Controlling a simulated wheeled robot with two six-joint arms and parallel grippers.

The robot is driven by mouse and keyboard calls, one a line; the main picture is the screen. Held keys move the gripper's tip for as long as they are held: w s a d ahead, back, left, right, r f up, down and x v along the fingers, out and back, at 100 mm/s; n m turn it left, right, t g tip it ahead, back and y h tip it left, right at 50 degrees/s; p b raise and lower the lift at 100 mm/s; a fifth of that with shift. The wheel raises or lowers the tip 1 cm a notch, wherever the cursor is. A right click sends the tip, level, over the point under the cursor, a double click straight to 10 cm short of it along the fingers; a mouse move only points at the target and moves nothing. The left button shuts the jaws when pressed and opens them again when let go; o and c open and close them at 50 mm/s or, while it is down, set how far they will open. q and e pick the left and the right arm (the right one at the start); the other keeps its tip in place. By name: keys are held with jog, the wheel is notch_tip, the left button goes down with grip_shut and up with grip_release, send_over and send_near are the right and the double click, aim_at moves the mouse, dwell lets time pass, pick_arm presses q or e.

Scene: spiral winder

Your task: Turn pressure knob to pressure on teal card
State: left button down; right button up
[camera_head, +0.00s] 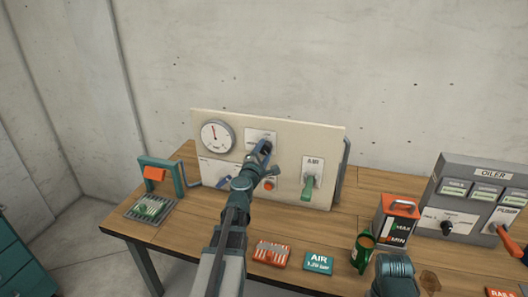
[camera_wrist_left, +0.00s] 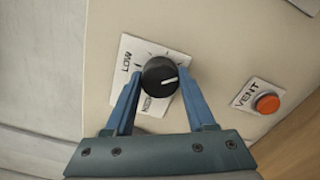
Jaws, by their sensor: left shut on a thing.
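My left gripper (camera_wrist_left: 158,92) is shut on the knob, one blue finger on each side. The teal card (camera_head: 318,261) lies on the table and reads AIR, with a small bar value that looks like 1.20. My right gripper is not clearly seen.
An orange VENT button (camera_wrist_left: 267,103) is right of the knob. The beige panel (camera_head: 330,140) also bears a green-handled AIR valve (camera_head: 307,188).

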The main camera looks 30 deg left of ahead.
pick_arm(q)
jog(key=m, duration=0.4)
jog(key=shift+d, duration=0.1)
jog(key=shift+s+m, duration=0.1)
jog(key=shift+m, duration=2.3)
jog(key=shift+c, duration=1.2)
grip_release()
